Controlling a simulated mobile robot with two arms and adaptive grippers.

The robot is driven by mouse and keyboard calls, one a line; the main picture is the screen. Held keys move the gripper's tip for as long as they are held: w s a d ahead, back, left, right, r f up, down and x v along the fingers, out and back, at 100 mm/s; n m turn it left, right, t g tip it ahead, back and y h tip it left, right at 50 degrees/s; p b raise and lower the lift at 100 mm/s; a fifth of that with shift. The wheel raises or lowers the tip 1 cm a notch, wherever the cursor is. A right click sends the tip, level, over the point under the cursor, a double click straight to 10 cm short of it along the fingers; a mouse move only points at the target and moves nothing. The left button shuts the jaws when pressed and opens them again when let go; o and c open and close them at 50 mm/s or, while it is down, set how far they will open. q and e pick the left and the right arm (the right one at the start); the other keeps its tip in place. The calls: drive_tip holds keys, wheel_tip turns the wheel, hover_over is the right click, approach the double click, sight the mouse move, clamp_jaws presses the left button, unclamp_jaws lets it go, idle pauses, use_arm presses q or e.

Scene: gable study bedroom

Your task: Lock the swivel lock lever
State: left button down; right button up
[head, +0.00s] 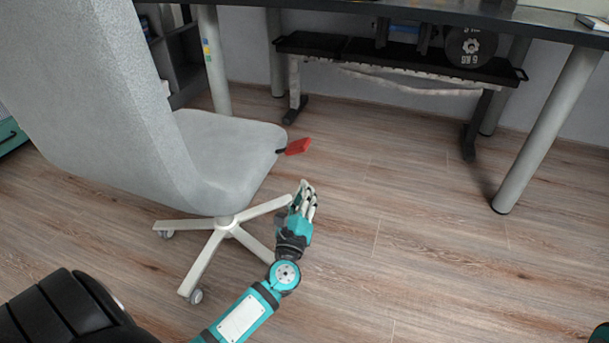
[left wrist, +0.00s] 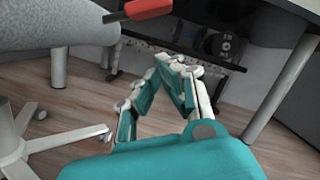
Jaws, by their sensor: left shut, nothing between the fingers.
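The swivel lock lever (head: 298,146) is a red paddle on a short dark stem at the right edge of the grey chair seat (head: 225,150). It also shows at the top of the left wrist view (left wrist: 148,9), with its dark stem to the left. My left gripper (head: 305,187) is shut and empty. In the head view it is below the lever and apart from it, to the right of the chair base. In the left wrist view its fingertips (left wrist: 172,60) meet below the lever.
The chair's white five-star base (head: 230,232) with casters stands left of my left arm. A dark desk (head: 440,12) on grey legs (head: 545,130) spans the back, with a black rack (head: 400,60) holding weights beneath it. The wooden floor at the right is clear.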

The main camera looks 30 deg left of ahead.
use_arm(q)
drive_tip(key=shift+v, duration=2.1)
